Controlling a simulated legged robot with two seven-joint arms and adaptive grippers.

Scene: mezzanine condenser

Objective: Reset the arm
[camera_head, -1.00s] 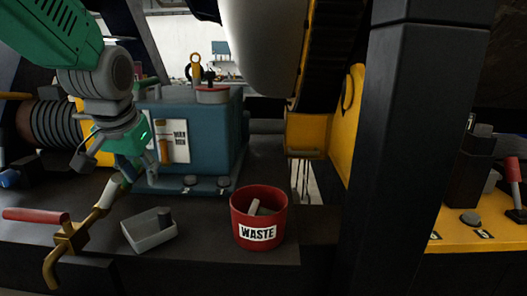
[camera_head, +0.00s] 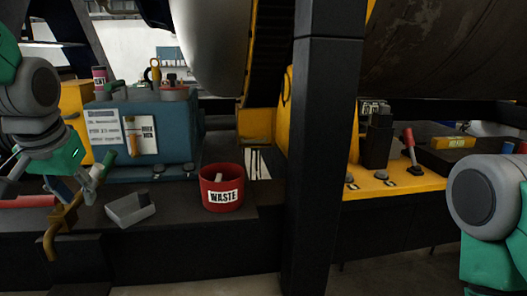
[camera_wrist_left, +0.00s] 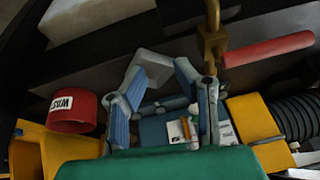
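My left gripper (camera_head: 98,188) hangs at the left of the head view, above the dark bench and close to a brass pipe fitting with a red handle (camera_head: 25,201). In the left wrist view its two blue-padded fingers (camera_wrist_left: 158,72) are spread apart with nothing held between them. I cannot tell whether it touches the brass fitting. My right arm (camera_head: 490,200) shows at the right edge of the head view; its gripper is out of the picture.
A grey tray (camera_head: 122,217) and a red WASTE bin (camera_head: 222,201) with a pale item inside stand on the bench. A blue box (camera_head: 172,125) stands behind them. A dark post (camera_head: 325,150) rises mid-view. A yellow console (camera_head: 385,184) with a red-handled lever (camera_head: 410,143) lies right of it.

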